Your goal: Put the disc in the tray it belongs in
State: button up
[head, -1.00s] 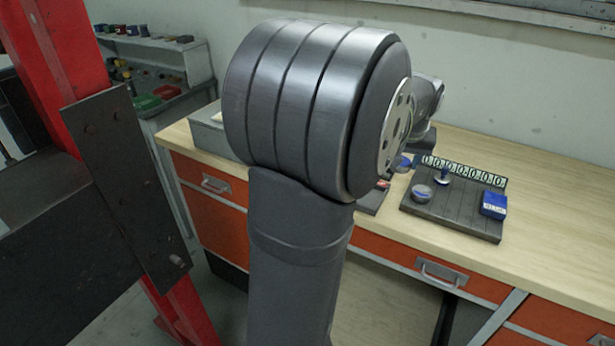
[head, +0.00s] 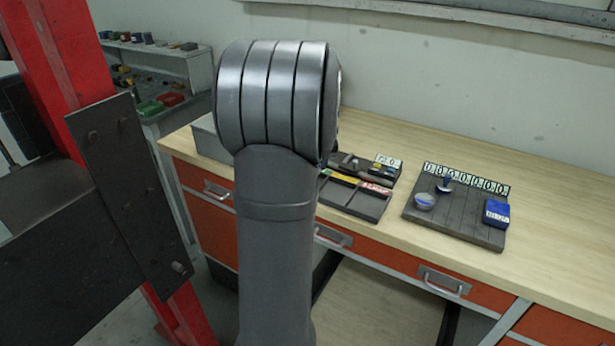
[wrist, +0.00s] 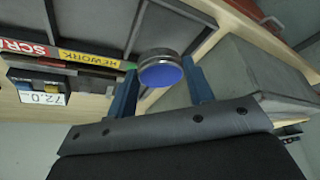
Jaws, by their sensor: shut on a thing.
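In the wrist view, a round metal disc with a blue face (wrist: 161,74) sits between the two blue fingers of my gripper (wrist: 160,82), which is shut on it. The disc is above the dark sorting tray (wrist: 105,18), and its height over it is hard to judge. A red SCRAP label and a yellow REWORK label show on the tray; a green strip is partly seen. In the head view the tray (head: 372,206) lies on the bench, partly hidden by my arm. My gripper and the disc are hidden there.
A grey box (wrist: 262,80) stands right of my gripper in the wrist view. A small display (wrist: 42,98) stands by the labels. In the head view, a dark board (head: 455,222) holds a round cup-like part (head: 425,201), a small post (head: 445,183) and a blue block (head: 496,213).

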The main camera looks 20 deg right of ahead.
jog(key=shift+w+a+f, duration=0.45)
jog(key=shift+w+a, duration=0.05)
jog(key=shift+w, duration=0.1)
jog(key=shift+f, duration=2)
jog(key=shift+f, duration=0.1)
jog(key=o, duration=0.9)
jog(key=shift+f, duration=0.1)
jog(key=shift+o, duration=0.2)
jog(key=v, duration=1.2)
